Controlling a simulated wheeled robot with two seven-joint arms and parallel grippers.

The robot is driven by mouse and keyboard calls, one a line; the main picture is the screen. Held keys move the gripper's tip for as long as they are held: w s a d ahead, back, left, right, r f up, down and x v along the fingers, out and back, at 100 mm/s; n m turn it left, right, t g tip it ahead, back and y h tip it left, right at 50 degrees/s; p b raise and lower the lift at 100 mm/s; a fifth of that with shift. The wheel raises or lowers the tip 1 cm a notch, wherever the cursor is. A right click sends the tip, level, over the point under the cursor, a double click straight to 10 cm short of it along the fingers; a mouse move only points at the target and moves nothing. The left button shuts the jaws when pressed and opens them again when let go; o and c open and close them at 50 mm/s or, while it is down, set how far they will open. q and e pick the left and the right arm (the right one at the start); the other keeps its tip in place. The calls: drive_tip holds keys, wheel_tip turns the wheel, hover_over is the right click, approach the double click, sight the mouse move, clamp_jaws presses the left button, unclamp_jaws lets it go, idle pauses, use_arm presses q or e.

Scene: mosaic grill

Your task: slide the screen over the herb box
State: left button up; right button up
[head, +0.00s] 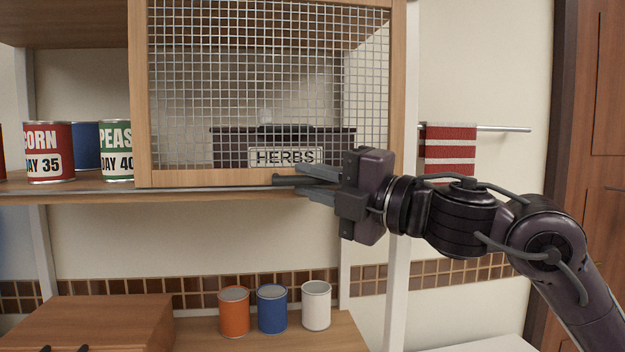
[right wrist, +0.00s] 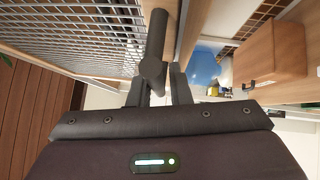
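The screen (head: 180,100), a wire mesh in a wooden frame, stands upright at the shelf's front edge in the head view. The dark herb box (head: 230,148), labelled HERBS, is behind the mesh and shows through it. A dark bar handle (head: 285,181) is at the screen's bottom edge; in the right wrist view it (right wrist: 153,60) sticks out towards the camera. My right gripper (head: 308,183) is at this handle, its fingers apart, one above and one below the bar. Whether they touch it is unclear. My left gripper is not in view.
Cans labelled CORN (head: 48,160) and PEAS (head: 117,155) stand left of the screen. Orange, blue and white cans (head: 316,310) stand on the lower counter beside a wooden box (head: 95,320). A red-striped towel (head: 450,148) hangs on a rail at the right.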

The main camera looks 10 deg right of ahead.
drive_tip(key=o, duration=0.3)
drive_tip(key=shift+d, duration=0.35)
drive_tip(key=shift+a, duration=0.1)
drive_tip(key=shift+s+d, duration=0.2)
drive_tip(key=shift+s, duration=0.05)
drive_tip(key=b+v, duration=0.3)
drive_tip(key=v, duration=0.4)
drive_tip(key=shift+s+d, duration=0.1)
